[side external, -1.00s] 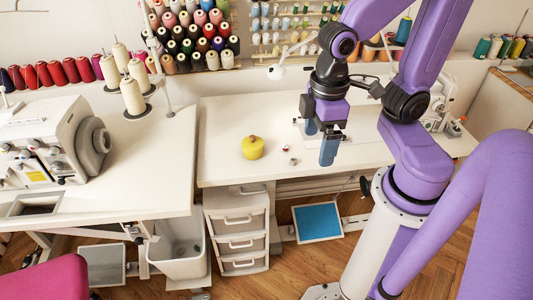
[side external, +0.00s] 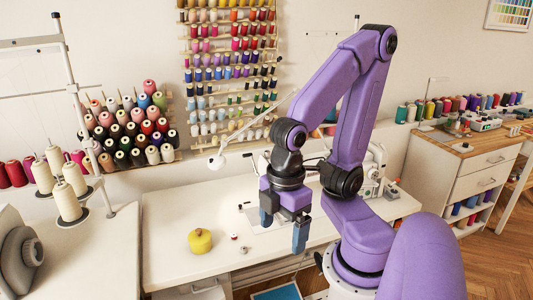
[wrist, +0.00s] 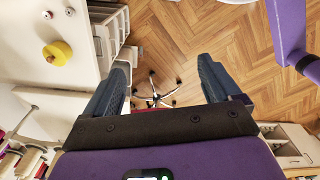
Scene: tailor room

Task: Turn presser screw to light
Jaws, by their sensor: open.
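A white sewing machine (side external: 369,182) stands on the white table behind my arm in the side view. My arm hides part of it, and I cannot make out the presser screw. My gripper (side external: 284,228) points down near the table's front edge, left of the machine and apart from it. In the wrist view the two blue fingers of my gripper (wrist: 163,66) are spread wide, with nothing between them. The sewing machine is not in the wrist view.
A yellow round object (side external: 200,241) and two small spools (side external: 234,237) lie on the white table (side external: 165,215) left of my gripper. A thin lamp arm (side external: 252,130) rises behind. Wood floor (wrist: 178,30) shows below the fingers.

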